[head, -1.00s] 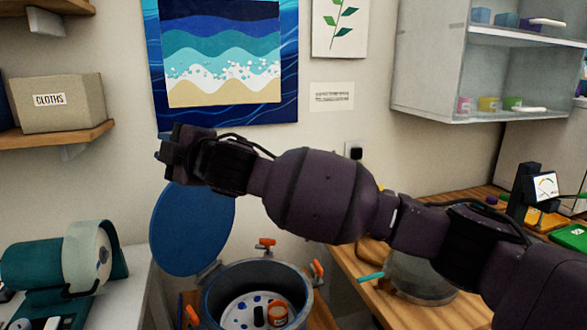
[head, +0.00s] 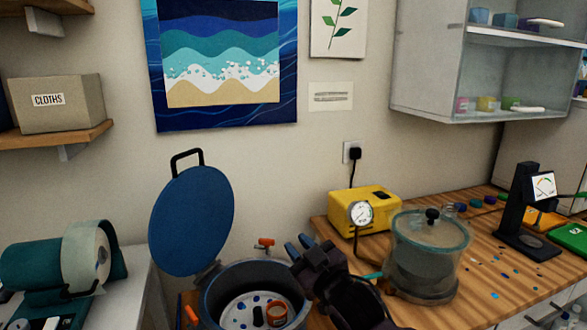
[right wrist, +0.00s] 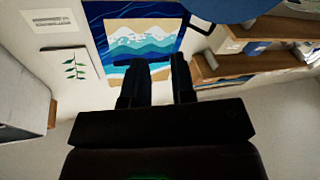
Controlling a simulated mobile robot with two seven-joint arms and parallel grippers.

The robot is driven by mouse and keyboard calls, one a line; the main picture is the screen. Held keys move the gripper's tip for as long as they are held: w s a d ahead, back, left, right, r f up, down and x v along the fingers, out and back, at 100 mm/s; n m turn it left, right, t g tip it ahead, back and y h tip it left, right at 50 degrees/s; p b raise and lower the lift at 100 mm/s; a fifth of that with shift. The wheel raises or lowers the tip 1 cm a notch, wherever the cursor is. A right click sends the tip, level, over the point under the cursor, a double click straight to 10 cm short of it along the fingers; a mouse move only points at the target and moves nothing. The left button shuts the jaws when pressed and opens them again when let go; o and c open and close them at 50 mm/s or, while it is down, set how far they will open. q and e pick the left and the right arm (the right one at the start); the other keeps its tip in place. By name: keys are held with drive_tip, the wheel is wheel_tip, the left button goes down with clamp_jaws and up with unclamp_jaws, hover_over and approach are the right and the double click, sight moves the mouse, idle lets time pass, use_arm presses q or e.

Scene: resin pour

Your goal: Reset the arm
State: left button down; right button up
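My right gripper (head: 299,245) is in the lower middle of the head view, empty, just right of the open pressure pot (head: 213,300) and in front of its right rim. In the right wrist view (right wrist: 160,68) its two dark fingers stand apart with a gap and nothing between them. The pot's blue lid (head: 192,222) stands raised at the back left. Inside the pot, an orange container (head: 276,315) and a small black item (head: 258,316) are on a white spotted plate (head: 238,309). My left gripper is not in view.
A clear lidded chamber (head: 428,255) and a yellow pump (head: 363,207) with a gauge stand on the wooden bench to the right. A black stand with a dial (head: 527,205) is farther right. A teal roller machine (head: 45,262) is at left.

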drive_tip(key=s+d+f+m+h, duration=0.4)
drive_tip(key=s+d+f, duration=0.2)
drive_tip(key=d+f, duration=0.35)
drive_tip(key=s+d+f+m+h, duration=0.35)
drive_tip(key=s+d+f, duration=0.25)
drive_tip(key=d+f, duration=0.4)
drive_tip(key=s+d+f+m+g+h, duration=0.1)
drive_tip(key=s+d+f+g, duration=0.1)
drive_tip(key=s+f, duration=0.5)
drive_tip(key=s+d+f+m+g+h, duration=0.1)
drive_tip(key=s+d+f, duration=0.4)
drive_tip(key=s, duration=0.7)
wheel_tip(320, 180, down, 2)
drive_tip(key=shift+f+g+h, duration=0.25)
drive_tip(key=shift+g+h, duration=0.4)
drive_tip(key=shift+g, duration=0.35)
